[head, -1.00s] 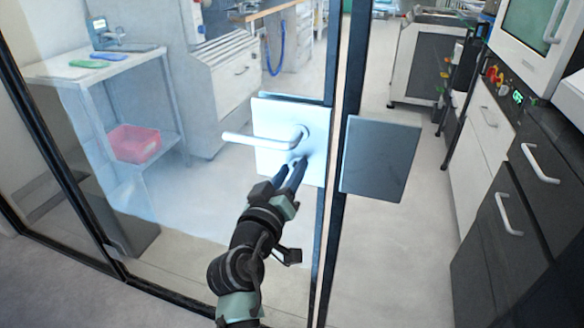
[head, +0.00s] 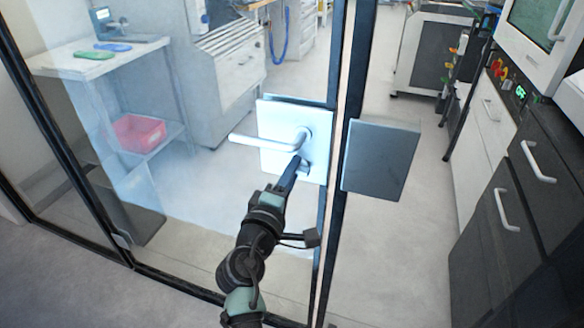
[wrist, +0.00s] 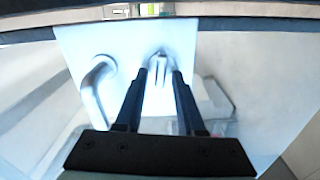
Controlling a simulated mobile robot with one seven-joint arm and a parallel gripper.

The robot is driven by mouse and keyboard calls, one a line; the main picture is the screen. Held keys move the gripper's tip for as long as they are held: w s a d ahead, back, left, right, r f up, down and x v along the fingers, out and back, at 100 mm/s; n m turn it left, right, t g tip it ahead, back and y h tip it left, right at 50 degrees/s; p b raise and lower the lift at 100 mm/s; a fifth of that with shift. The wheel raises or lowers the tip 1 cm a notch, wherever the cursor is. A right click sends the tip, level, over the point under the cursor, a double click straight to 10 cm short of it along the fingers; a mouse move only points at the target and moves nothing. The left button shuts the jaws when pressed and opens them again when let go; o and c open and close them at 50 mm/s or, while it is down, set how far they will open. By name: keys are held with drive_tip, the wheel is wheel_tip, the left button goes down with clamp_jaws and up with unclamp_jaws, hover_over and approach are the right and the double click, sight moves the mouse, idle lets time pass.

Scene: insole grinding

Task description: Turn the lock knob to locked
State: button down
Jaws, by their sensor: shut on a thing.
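A pale lock knob (wrist: 160,68) sits on a white lock plate (head: 280,118) on the glass door, below and beside the silver lever handle (head: 275,140). In the wrist view the lever handle (wrist: 95,88) is left of the knob. My gripper (head: 299,163) reaches up to the plate from below. In the wrist view its two dark fingers (wrist: 159,78) stand on either side of the knob and are shut on it. In the head view the fingers hide much of the knob. I cannot tell whether the knob is at its locked position.
A grey plate (head: 380,158) is on the dark frame just right of the door. Behind the glass is a shelf table with a pink bin (head: 138,132). Dark drawers (head: 535,185) line the right side. The floor between is clear.

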drive_tip(key=shift+n, duration=0.6)
drive_tip(key=shift+p, duration=0.3)
drive_tip(key=c, duration=0.9)
unclamp_jaws()
drive_tip(key=v, duration=1.3)
